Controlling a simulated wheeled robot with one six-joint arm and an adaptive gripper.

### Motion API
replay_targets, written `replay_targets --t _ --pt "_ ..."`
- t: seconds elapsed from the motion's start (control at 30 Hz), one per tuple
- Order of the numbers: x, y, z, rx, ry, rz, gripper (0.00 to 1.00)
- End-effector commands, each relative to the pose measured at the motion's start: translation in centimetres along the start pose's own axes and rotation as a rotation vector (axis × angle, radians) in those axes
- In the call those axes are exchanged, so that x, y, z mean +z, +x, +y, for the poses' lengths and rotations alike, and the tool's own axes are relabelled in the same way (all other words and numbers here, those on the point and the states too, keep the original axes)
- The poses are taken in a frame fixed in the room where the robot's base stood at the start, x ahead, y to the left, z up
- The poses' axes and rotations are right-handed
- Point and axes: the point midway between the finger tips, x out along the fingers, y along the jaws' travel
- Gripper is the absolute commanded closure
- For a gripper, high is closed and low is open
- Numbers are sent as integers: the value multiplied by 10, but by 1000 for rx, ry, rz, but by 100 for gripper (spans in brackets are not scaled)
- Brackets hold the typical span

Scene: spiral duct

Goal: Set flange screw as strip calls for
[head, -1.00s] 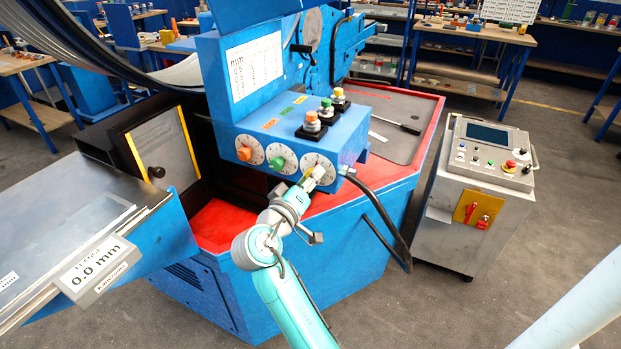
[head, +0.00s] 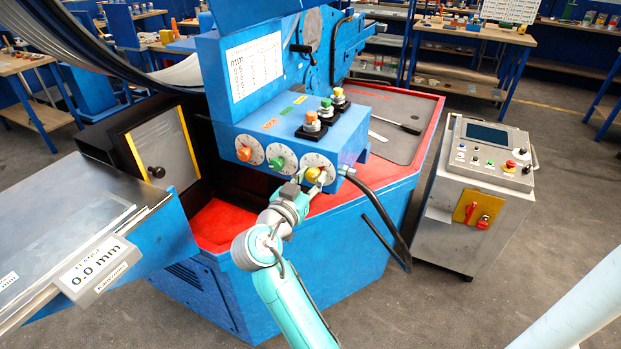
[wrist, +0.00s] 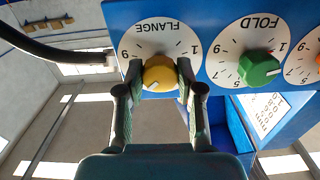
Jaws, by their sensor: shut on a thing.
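The yellow flange knob (wrist: 158,73) sits on a white dial (wrist: 160,38) lettered FLANGE, which appears upside down in the wrist view. My gripper (wrist: 159,77) has one finger on each side of the knob and is closed on it. A pale mark on the knob points to the lower left in that view. In the head view the yellow knob (head: 313,174) is the rightmost of three on the blue control box, with my gripper (head: 312,183) at it.
The green FOLD knob (wrist: 259,68) is close beside the flange dial. An orange knob (head: 244,153) is farther left. Several push buttons (head: 312,122) stand on the box top. A grey console (head: 478,195) stands farther right.

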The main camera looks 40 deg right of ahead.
Motion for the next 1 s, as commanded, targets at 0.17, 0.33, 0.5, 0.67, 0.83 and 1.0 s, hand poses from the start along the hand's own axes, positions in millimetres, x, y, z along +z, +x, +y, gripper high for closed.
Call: replay_targets --t 0.17,0.33,0.5,0.67,0.83,1.0 --pt "2 0 0 1 73 -4 98" --pt "2 0 0 1 112 -4 98" --pt "2 0 0 1 127 -4 98" --pt "3 0 0 1 128 -5 98" --pt "3 0 0 1 127 -5 98" --pt "2 0 0 1 127 -3 39"
